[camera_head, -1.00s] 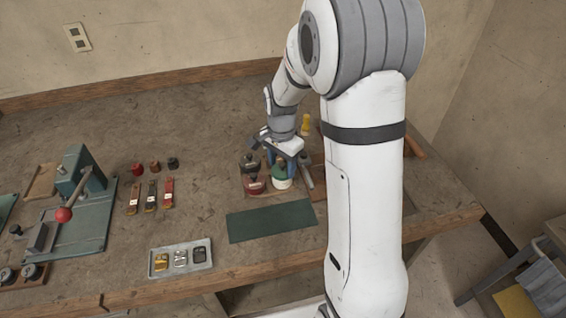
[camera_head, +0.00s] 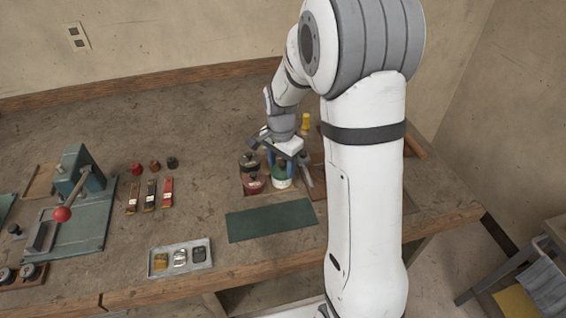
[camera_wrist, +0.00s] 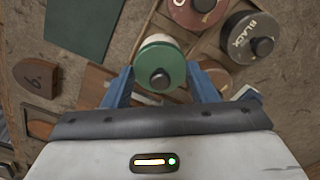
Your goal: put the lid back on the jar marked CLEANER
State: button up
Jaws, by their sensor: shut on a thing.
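A green lid (camera_wrist: 172,58) with a dark knob sits between the two blue fingers of my gripper (camera_wrist: 160,72) in the wrist view, and the gripper is shut on it. The pale jar (camera_head: 281,184) is directly below the lid in the head view, in the compartment box; its pale rim also shows just past the lid in the wrist view. The jar's label is not readable. I cannot tell whether the lid is seated on the jar or just above it. My gripper (camera_head: 281,166) points down over the jar.
A jar marked BLACK (camera_wrist: 240,40) and a dark red jar (camera_wrist: 197,10) stand close beside it in the box. A green mat (camera_head: 270,219) lies in front. A tray of buckles (camera_head: 181,258) is at the front left. A yellow item (camera_head: 305,122) stands behind.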

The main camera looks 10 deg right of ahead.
jog(key=o, duration=1)
jog(key=shift+o, duration=0.5)
jog(key=o, duration=0.4)
jog(key=shift+r+p, duration=2.4)
jog(key=shift+r, duration=1.15)
grip_shut()
